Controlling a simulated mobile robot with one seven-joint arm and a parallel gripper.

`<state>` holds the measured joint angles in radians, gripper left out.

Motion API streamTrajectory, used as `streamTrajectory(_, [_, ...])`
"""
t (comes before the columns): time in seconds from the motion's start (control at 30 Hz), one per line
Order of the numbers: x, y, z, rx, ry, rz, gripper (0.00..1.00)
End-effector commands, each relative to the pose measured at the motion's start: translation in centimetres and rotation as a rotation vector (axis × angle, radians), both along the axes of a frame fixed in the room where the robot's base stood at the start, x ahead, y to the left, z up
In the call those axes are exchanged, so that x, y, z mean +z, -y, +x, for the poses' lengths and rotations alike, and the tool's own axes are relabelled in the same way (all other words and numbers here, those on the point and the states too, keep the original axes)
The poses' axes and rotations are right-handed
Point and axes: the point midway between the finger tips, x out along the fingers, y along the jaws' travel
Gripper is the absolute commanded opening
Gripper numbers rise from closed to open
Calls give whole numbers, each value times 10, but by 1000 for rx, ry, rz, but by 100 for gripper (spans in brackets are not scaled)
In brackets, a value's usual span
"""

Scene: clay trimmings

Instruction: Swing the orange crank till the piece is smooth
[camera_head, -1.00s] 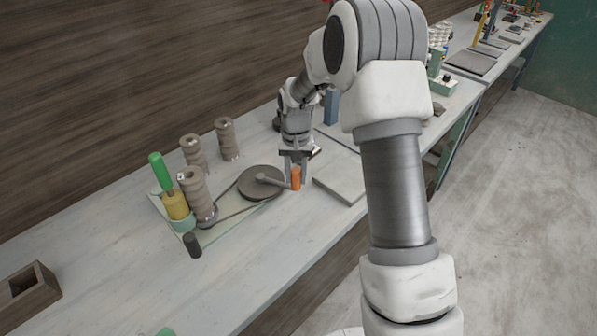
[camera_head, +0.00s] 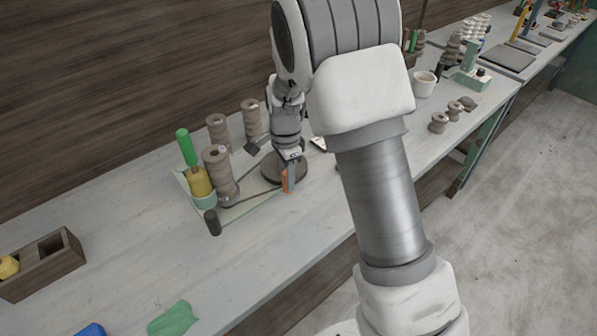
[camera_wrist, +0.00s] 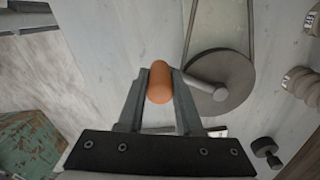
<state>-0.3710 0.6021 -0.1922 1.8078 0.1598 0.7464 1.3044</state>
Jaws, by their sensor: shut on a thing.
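The orange crank handle (camera_head: 289,182) stands at the near edge of a dark round wheel (camera_head: 279,176) on the bench. My gripper (camera_head: 290,164) comes down from above and is shut on the handle. In the wrist view the orange handle (camera_wrist: 160,84) sits between the two fingers of my gripper (camera_wrist: 160,74). A grey crank arm (camera_wrist: 204,92) joins it to the wheel (camera_wrist: 232,78). A belt (camera_head: 243,207) runs from the wheel to a ribbed grey clay piece (camera_head: 219,172) on the pale green base. How smooth the piece is, I cannot tell.
A dark knob (camera_head: 212,222) stands at the front. A brown box (camera_head: 45,262) is at left, a white cup (camera_head: 424,84) at right.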

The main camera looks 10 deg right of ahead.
Motion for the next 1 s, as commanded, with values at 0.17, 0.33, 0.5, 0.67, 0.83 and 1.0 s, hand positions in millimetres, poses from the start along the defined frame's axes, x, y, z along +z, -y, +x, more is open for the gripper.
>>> streamTrajectory(0.17, [2, -18, 1, -144, 0, 0, 0])
streamTrajectory(0.33, [2, -30, 4, -260, 1, 0, 0])
streamTrajectory(0.5, [2, -38, 7, -276, 2, 1, 0])
streamTrajectory(0.67, [1, -43, 8, -274, 2, 2, 0])
streamTrajectory(0.83, [1, -45, 10, -273, 3, 2, 0])
streamTrajectory(1.0, [1, -45, 10, -273, 4, 3, 0])
